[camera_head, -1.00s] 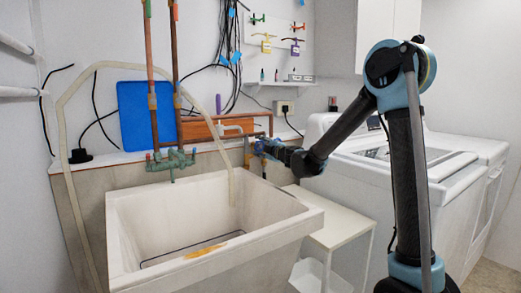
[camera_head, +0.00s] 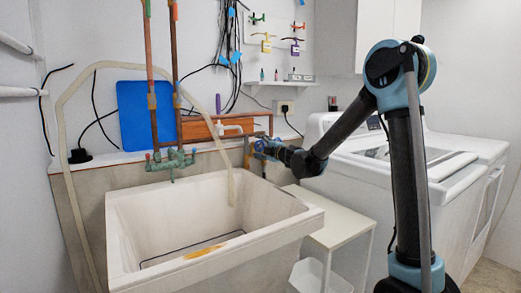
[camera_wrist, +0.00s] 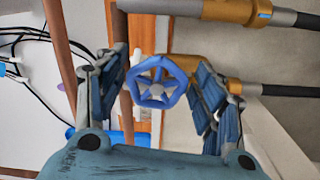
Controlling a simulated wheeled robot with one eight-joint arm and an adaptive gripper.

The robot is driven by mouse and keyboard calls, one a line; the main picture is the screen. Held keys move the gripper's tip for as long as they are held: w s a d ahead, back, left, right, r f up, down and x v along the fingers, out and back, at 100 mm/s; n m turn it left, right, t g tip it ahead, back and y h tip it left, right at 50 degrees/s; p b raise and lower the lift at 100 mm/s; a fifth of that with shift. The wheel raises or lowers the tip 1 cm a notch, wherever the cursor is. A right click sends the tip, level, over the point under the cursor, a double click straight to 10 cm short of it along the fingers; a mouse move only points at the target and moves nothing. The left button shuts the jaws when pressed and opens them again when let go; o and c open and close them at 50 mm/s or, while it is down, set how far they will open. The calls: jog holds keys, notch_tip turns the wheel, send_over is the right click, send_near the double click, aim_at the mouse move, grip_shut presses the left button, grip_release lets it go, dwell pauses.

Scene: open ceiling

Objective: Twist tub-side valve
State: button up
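My gripper (camera_wrist: 160,78) is open, with one blue-grey finger on each side of the wheel and visible gaps between. In the head view my gripper (camera_head: 264,149) is by the wall behind the tub's back right corner, where the wheel is hard to tell from the fingers. The white tub (camera_head: 262,232) stands below and to the left.
A greenish faucet (camera_head: 171,162) on copper pipes is at the tub's back left. A pale hose (camera_head: 231,180) hangs into the tub. A small white table (camera_head: 342,229) and white washing machines (camera_head: 375,180) stand to the right.

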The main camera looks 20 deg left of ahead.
dwell(0.3)
jog(key=v, duration=1.2)
jog(key=s+d+f+m+g+h, duration=0.3)
jog(key=s+d+f+m, duration=0.4)
jog(key=s+d, duration=0.4)
jog(key=s+d+f+m+g+h, duration=0.3)
jog(key=s+d+f+m+h, duration=0.3)
jog(key=d, duration=1.1)
jog(key=s+d+f+m+g+h, duration=0.3)
jog(key=s+d+f+m, duration=0.7)
jog(key=s+d, duration=0.5)
jog(key=s+m+h, duration=0.1)
jog(key=s+m, duration=0.1)
jog(key=shift+s+f+m+g+h, duration=0.2)
jog(key=shift+s+m+g+h, duration=0.05)
jog(key=shift+m+g+h, duration=0.05)
